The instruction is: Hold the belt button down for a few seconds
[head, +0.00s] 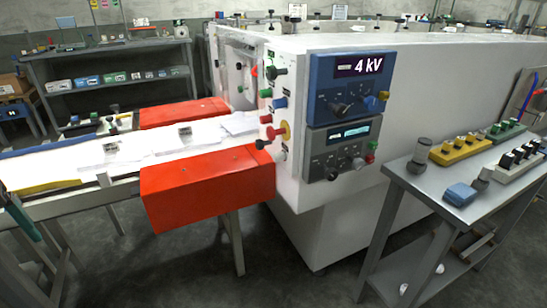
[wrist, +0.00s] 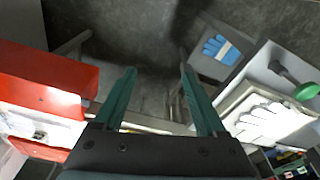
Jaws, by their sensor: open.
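The white machine (head: 440,110) carries a vertical column of coloured knobs and buttons on its front corner in the head view. It includes a green button (head: 266,93), a blue one (head: 280,103) and a red knob on a yellow plate (head: 285,131). I cannot read labels, so I cannot tell which is the belt button. The white belt (head: 150,145) runs out left between red guards. My gripper (wrist: 157,70) is open and empty in the wrist view, over the floor, touching no button. A teal piece at the head view's left edge looks like its finger.
The near red guard (head: 208,183) juts out below the controls; it seems to show left in the wrist view (wrist: 45,80). A grey side table (head: 410,185) stands right. White gloves (wrist: 262,120) and a blue-and-white glove (wrist: 221,49) lie right in the wrist view.

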